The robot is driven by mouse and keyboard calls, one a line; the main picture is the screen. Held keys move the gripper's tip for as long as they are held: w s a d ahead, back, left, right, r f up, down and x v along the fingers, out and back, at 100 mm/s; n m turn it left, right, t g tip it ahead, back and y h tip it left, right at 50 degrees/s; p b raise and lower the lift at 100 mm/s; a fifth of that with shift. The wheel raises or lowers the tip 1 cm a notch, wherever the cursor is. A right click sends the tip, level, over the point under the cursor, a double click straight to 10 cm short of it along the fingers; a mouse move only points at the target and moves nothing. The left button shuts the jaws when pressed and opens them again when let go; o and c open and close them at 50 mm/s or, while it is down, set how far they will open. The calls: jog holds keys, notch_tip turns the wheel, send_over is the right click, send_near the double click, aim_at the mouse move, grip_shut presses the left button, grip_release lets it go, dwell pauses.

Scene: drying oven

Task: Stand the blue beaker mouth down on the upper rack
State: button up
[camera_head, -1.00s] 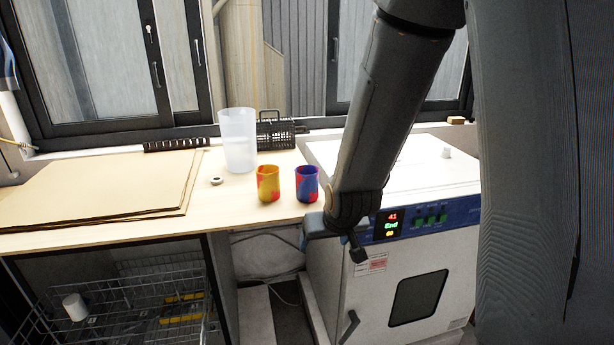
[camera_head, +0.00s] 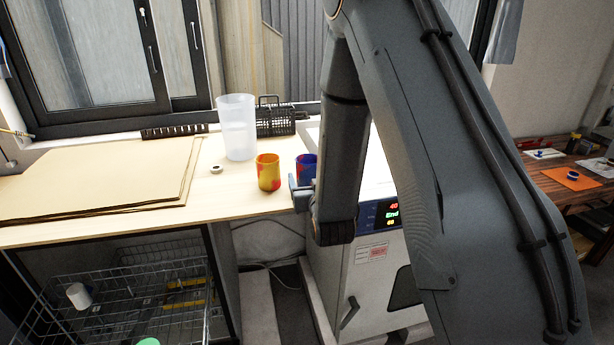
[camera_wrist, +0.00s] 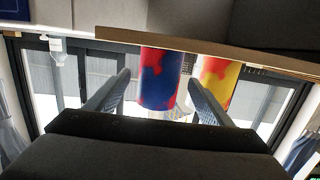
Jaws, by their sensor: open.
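The blue beaker with red patches (camera_head: 306,168) stands mouth up near the counter's front edge, partly hidden by my gripper in the head view. In the wrist view, which looks upside down, the blue beaker (camera_wrist: 162,80) shows between and beyond my two spread fingers. My gripper (camera_head: 297,188) is open and empty, at the front of the beaker; I cannot tell whether it touches it. The white drying oven (camera_head: 370,275) stands to the right with its door shut, so its inside is hidden. A wire rack (camera_head: 110,292) with tiers sits under the counter at left.
A yellow-and-red beaker (camera_head: 268,172) stands close left of the blue one. Behind are a tall translucent cup (camera_head: 237,127) and a black wire basket (camera_head: 275,120). Brown sheets (camera_head: 95,185) cover the left counter. A white cup (camera_head: 78,296) lies in the wire rack.

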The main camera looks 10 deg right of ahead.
jog(key=shift+w+r+t, duration=0.15)
jog(key=shift+r+t, duration=0.05)
jog(key=shift+t, duration=0.5)
jog(key=shift+w+r, duration=0.1)
jog(key=shift+w, duration=0.15)
jog(key=w+p, duration=0.1)
jog(key=w, duration=0.1)
jog(key=w+p, duration=0.1)
jog(key=w, duration=0.1)
jog(key=w+p, duration=0.1)
jog(key=w, duration=0.2)
jog(key=shift+w+d, duration=0.1)
jog(key=shift+d, duration=0.25)
jog(key=shift+c, duration=0.2)
jog(key=c, duration=1.1)
